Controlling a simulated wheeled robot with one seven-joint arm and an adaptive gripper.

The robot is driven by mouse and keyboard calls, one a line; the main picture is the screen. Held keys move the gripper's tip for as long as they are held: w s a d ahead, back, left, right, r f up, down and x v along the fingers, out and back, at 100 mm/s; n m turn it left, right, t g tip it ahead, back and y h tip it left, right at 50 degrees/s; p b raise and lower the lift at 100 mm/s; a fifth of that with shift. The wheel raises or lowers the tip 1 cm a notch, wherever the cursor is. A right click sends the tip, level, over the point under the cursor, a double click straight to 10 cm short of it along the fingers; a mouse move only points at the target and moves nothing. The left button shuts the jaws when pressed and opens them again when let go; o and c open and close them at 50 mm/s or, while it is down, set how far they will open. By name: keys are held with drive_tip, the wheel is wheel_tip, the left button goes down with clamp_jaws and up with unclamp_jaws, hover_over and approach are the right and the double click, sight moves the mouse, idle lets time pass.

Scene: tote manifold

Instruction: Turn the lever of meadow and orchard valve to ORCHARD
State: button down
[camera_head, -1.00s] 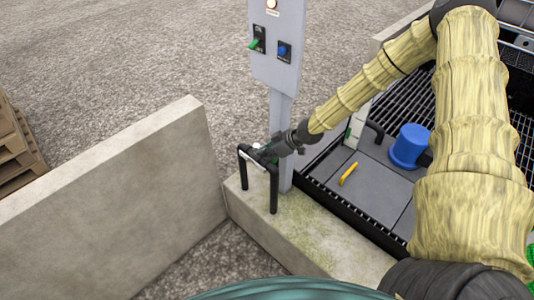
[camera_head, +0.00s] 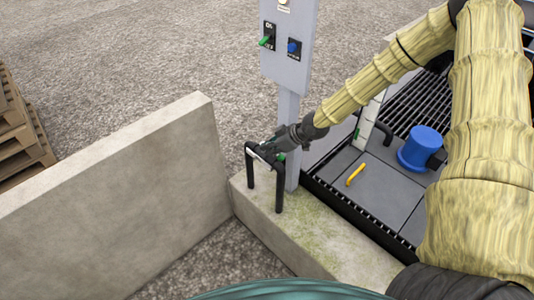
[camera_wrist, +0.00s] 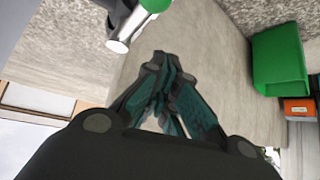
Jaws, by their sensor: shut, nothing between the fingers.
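A black pipe frame (camera_head: 279,190) stands on the concrete ledge in the head view, with a pale section along its top. I take it for the valve, but no MEADOW or ORCHARD label is readable. My gripper (camera_head: 270,148) is at the top of this frame and hides part of it. A small green part (camera_head: 281,156) shows beside the gripper; I cannot tell if it is the lever. In the wrist view my gripper (camera_wrist: 165,60) is shut and empty. A green part (camera_wrist: 155,4) and a pale metal cylinder (camera_wrist: 119,44) lie above its tips, apart from them.
A concrete wall (camera_head: 110,170) is at left. A blue cylinder (camera_head: 420,145) and yellow handle (camera_head: 355,174) are at right. The wrist view shows a green box (camera_wrist: 279,60).

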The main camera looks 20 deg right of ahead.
drive_tip(key=w+d+r, duration=0.1)
drive_tip(key=d+r, duration=0.3)
drive_tip(key=r, duration=0.1)
drive_tip(key=shift+w+d+r+b, duration=0.15)
drive_tip(key=shift+w+d+b, duration=0.2)
drive_tip(key=shift+b, duration=0.1)
idle(0.7)
